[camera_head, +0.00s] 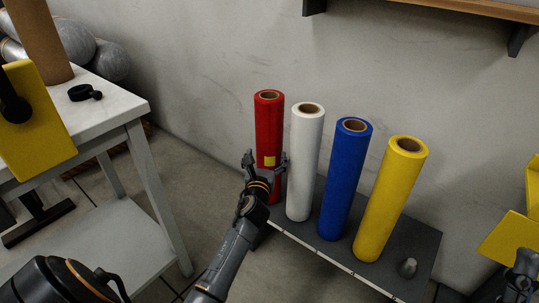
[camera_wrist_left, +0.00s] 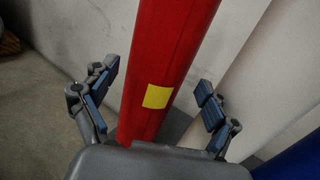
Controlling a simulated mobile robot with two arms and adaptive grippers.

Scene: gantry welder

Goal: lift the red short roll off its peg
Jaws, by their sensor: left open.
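The red roll (camera_head: 268,125) stands upright at the left end of a row of rolls on a dark stand. It has a brown core at the top and a yellow patch low on its side. The peg is hidden. My left gripper (camera_head: 265,160) is open at the lower part of the red roll. In the left wrist view the red roll (camera_wrist_left: 165,65) stands between the open fingers of my left gripper (camera_wrist_left: 155,98), with a visible gap to each side. My right gripper (camera_head: 526,268) shows only in part at the right edge.
A white roll (camera_head: 304,165), a blue roll (camera_head: 345,180) and a yellow roll (camera_head: 390,200) stand to the right on the dark stand (camera_head: 412,238). The white roll is close by. A white table (camera_head: 120,102) stands at left, a wooden shelf (camera_head: 470,8) above.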

